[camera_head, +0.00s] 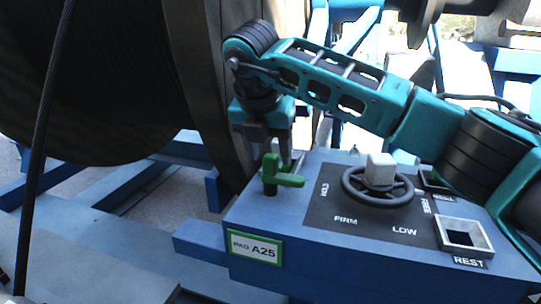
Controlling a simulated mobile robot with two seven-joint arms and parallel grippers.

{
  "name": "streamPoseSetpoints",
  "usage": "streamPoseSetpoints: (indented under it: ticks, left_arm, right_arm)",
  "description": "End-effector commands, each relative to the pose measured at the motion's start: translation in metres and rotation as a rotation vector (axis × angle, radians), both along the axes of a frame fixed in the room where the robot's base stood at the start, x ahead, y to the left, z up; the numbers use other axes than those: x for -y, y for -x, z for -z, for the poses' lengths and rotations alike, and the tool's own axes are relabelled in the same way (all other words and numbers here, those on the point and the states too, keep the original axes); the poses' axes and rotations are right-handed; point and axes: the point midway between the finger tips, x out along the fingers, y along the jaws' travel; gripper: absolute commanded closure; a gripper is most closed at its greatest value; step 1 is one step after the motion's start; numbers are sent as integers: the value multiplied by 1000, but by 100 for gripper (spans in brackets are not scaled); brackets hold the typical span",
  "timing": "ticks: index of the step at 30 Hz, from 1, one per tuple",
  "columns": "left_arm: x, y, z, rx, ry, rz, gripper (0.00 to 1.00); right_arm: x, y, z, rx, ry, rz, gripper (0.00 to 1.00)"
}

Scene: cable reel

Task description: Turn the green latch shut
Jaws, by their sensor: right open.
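The green latch (283,178) stands on a dark post at the left end of the top of the blue box (340,262), beside the large reel. Its handle points to the right. My right gripper (277,150) hangs over the latch with its fingers pointing down, open. The fingertips are close to the upper part of the latch; I cannot tell if they touch it. My right arm comes in from the right across the top of the box. My left gripper is not in view.
The reel's rim (215,85) rises just left of the latch. A black handwheel (378,186) with a pale block (380,168) at its middle sits right of the latch. A square socket (464,236) is at the right. A dark cable (48,110) runs down the left side.

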Motion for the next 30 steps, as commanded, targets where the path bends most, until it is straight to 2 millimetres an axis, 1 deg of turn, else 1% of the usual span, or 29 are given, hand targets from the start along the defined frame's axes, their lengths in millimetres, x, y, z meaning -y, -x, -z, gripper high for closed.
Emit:
streamPoseSetpoints:
  ticks: [1,6,16,30]
  left_arm:
    - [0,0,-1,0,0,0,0]
    - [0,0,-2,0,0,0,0]
    - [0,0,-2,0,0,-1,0]
    - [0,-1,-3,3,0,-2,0]
  right_arm:
    - [1,-3,7,-2,0,1,45]
    - [3,-8,20,-1,-1,0,45]
    - [3,-9,23,0,-1,0,45]
    - [3,-9,22,0,-1,0,90]
